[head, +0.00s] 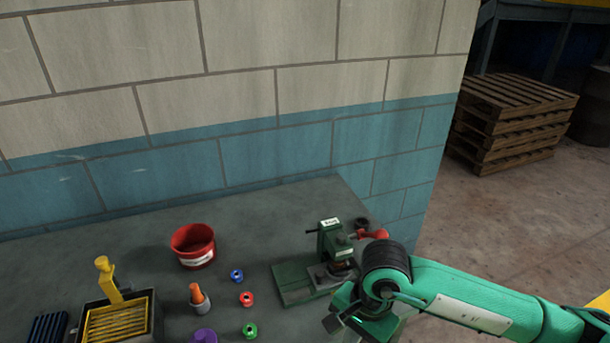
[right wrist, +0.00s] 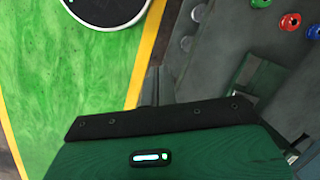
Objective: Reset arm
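My right arm comes in from the right in the head view. Its gripper (head: 342,318) is low in the picture, at the front of the green bench device, and is partly hidden by my own wrist. I cannot tell whether its fingers are open or shut, and no held object shows. My left gripper is not in view.
On the grey table (head: 110,240) are a red bucket (head: 194,247), blue (head: 237,275), red (head: 246,299) and green (head: 249,330) spools, an orange-topped piece (head: 197,297), a purple piece (head: 204,336) and a yellow-slatted box (head: 115,318). A wall stands behind; pallets (head: 512,120) are far right.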

